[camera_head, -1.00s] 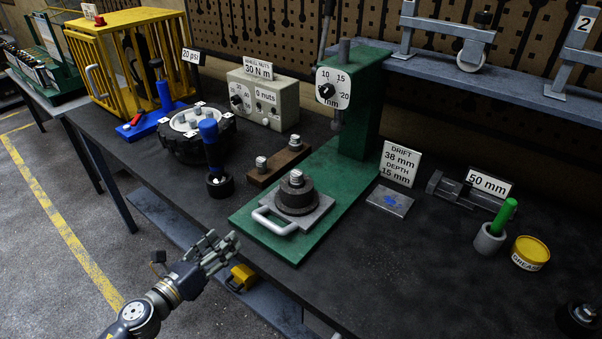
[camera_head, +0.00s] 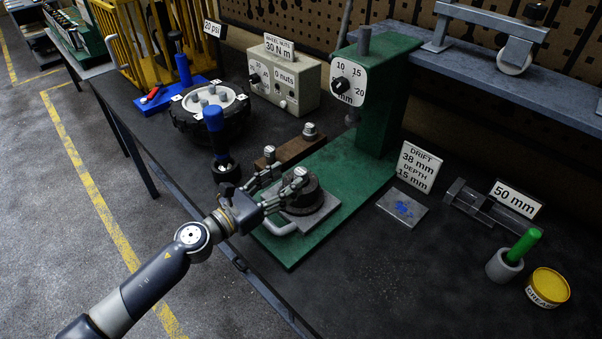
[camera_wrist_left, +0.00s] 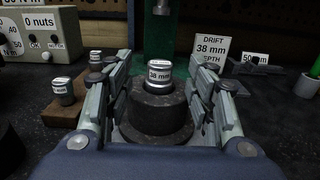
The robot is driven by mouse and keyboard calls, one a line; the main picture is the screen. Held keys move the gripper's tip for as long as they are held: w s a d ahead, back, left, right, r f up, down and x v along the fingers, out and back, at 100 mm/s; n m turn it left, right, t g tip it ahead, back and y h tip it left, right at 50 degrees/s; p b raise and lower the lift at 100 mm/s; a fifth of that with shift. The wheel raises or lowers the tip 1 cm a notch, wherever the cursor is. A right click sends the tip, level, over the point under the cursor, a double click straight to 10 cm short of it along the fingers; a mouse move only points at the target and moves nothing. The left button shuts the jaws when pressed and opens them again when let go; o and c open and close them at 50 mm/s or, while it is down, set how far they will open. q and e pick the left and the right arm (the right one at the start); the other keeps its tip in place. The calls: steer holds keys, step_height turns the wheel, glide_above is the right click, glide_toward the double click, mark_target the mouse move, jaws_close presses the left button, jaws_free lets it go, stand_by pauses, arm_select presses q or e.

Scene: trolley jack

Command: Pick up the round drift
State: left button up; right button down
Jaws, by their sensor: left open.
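The round drift (camera_wrist_left: 159,86), a short silver cylinder labelled 38 mm, stands upright on a dark round stepped part (camera_wrist_left: 157,112) on the press. In the head view the drift's top (camera_head: 300,172) shows just behind my fingers. My left gripper (camera_head: 288,176) is open, its fingers low over the press plate. In the left wrist view the fingers of the left gripper (camera_wrist_left: 158,78) stand on either side of the drift and dark part, with visible gaps. My right gripper is out of view.
The green press (camera_head: 385,110) rises behind. A wooden block (camera_head: 290,148) with two other silver pieces stands close on the left. A blue-handled tool (camera_head: 214,120) stands upright nearby.

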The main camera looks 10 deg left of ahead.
mark_target(296, 174)
arm_select(q)
steer(key=p+x, duration=0.2)
steer(key=x, duration=0.3)
steer(key=shift+w+d+f, duration=0.1)
steer(key=shift+w+d, duration=0.15)
steer(key=shift+w+d+f, duration=0.1)
steer(key=shift+w+d, duration=0.05)
steer(key=shift+w, duration=0.05)
steer(key=shift+s, duration=0.1)
steer(key=shift+c, duration=0.8)
jaws_close()
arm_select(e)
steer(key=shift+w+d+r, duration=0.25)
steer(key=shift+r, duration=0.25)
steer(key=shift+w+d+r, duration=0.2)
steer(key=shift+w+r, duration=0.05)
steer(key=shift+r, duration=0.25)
